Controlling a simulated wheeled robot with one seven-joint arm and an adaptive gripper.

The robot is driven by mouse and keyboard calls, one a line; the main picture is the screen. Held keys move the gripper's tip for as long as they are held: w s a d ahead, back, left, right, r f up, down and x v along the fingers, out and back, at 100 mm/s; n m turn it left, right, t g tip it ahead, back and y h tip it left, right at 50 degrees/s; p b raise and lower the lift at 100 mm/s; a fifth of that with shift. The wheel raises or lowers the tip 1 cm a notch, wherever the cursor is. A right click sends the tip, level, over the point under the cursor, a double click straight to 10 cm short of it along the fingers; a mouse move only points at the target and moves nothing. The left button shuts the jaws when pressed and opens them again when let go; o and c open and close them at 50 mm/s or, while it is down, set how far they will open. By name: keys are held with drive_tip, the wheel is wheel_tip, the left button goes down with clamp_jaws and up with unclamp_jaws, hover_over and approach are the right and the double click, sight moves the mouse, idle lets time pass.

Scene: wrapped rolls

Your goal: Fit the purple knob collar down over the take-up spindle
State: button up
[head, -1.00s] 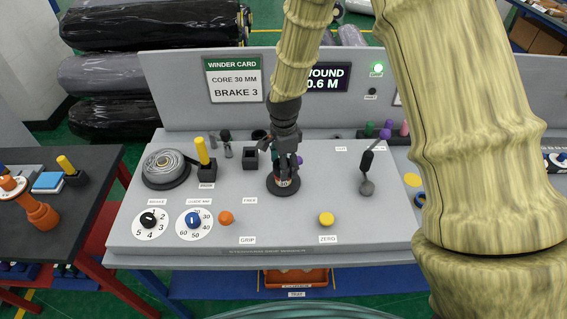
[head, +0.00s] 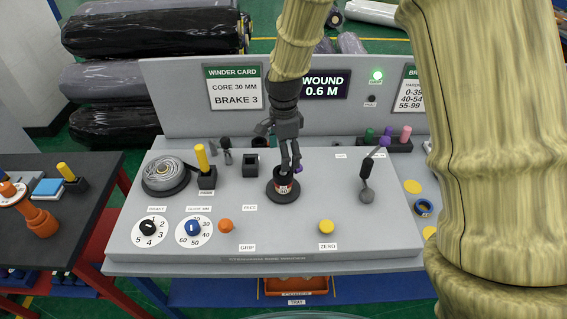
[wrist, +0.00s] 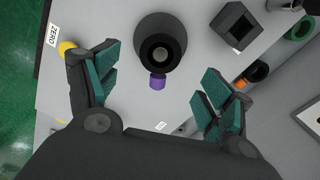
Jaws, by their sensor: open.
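The take-up spindle stands on a round dark base (head: 283,196) on the grey panel, with a red and white band (head: 283,187) showing low on it. The collar's purple knob (head: 299,169) shows beside the fingers in the head view. In the wrist view the purple knob (wrist: 158,82) sticks out from the dark round collar (wrist: 160,52), which looks to be around the spindle; how far down it sits I cannot tell. My gripper (wrist: 152,88) is open, its green-padded fingers well apart on either side, touching nothing. In the head view it hangs above the spindle.
A wound coil (head: 168,170) and a yellow-handled block (head: 204,165) stand left of the spindle. The panel in front holds dials and buttons, including yellow ZERO (head: 326,227).

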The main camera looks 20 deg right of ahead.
drive_tip(key=shift+r, duration=2.15)
